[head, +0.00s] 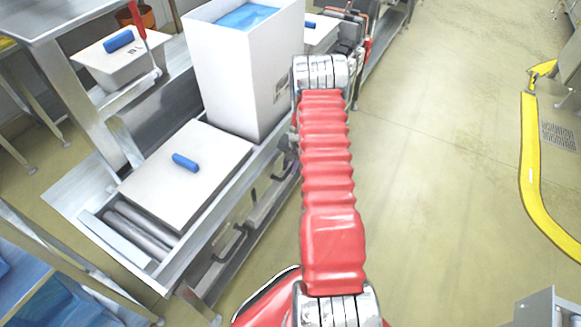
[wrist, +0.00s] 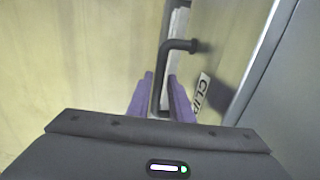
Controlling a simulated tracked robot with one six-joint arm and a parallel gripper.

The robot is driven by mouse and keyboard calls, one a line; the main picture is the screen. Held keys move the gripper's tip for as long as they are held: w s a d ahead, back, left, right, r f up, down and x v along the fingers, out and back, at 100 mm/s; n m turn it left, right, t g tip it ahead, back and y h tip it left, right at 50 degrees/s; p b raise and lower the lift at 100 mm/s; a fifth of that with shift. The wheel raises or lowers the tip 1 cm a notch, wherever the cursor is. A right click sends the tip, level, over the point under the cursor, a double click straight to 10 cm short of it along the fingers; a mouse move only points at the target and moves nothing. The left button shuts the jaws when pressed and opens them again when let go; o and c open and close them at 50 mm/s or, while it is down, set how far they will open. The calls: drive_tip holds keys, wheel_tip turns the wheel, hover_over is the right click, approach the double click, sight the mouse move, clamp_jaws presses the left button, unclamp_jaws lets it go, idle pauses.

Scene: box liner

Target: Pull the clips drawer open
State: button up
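The clips drawer front (wrist: 230,60) shows in the wrist view as a grey panel with a white label (wrist: 200,96) partly reading "CLIP". Its dark bar handle (wrist: 162,75) stands out from the panel. My gripper (wrist: 160,76) has two purple fingers, one on each side of the handle bar. They are apart, with a visible gap, and do not look clamped on it. Whether a finger touches the bar I cannot tell. In the head view my red arm hides the gripper and that part of the bench front. How far the drawer is out cannot be told.
In the head view a metal bench (head: 95,225) carries a flat white lid with a blue handle (head: 185,162) and a tall white box with blue lining (head: 245,70). Dark handles (head: 238,240) show below the bench top. The floor (head: 440,180) at right is clear up to a yellow rail (head: 530,150).

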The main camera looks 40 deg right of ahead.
clamp_jaws()
